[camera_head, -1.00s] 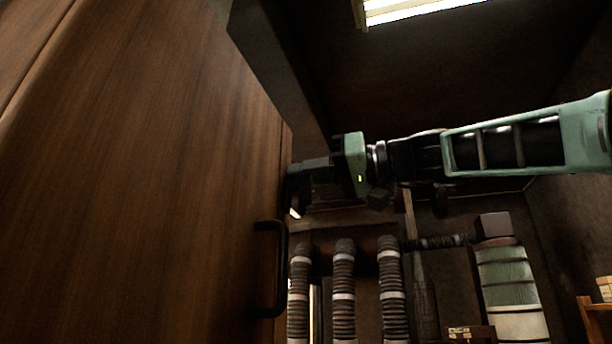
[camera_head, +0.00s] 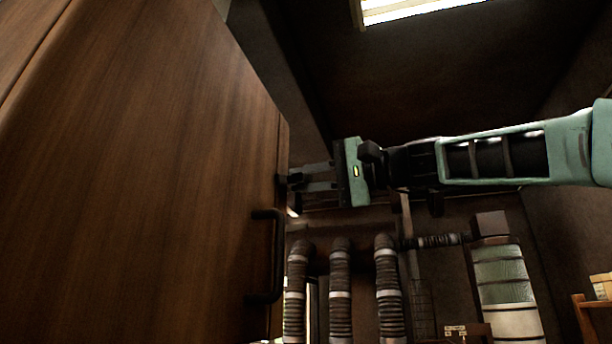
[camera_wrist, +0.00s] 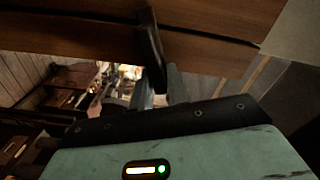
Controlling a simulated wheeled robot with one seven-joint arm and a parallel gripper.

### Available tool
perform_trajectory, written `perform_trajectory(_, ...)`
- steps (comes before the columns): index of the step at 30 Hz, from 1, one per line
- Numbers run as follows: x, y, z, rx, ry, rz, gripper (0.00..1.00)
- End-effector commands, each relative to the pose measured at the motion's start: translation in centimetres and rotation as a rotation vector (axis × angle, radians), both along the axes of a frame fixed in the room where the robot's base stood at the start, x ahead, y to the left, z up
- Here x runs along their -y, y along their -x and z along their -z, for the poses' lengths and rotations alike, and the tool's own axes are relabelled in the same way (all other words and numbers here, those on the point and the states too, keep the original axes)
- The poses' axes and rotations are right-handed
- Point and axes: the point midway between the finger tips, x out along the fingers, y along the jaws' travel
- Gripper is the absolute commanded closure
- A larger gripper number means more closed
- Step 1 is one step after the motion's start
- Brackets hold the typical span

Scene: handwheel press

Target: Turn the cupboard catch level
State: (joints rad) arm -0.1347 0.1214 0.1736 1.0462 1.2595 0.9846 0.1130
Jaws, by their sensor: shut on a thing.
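The cupboard catch (camera_wrist: 150,45) is a dark, narrow bar on the wooden front. In the wrist view it lies across a dark seam between two wooden panels, at a steep angle to that seam. My gripper (camera_wrist: 161,84) is shut on the near end of the catch, with a grey finger on each side. In the head view my gripper (camera_head: 293,181) reaches the far edge of the cupboard door (camera_head: 140,180), its two fingers seen one above the other. The catch is small and dark there, and its tilt cannot be told.
A black bar handle (camera_head: 274,256) stands out from the door just below my gripper. Ribbed pipes (camera_head: 340,290) and a pale green cylinder (camera_head: 505,290) stand behind. A wooden shelf (camera_head: 592,318) is at the lower right.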

Motion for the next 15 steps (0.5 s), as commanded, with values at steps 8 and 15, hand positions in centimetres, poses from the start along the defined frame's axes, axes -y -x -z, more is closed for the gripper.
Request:
perform_trajectory(8, 0.14, -0.22, 0.56, -0.203, -0.074, 0.003, 1.0)
perform_trajectory(15, 0.14, -0.23, 0.85, -0.316, -0.116, 0.003, 1.0)
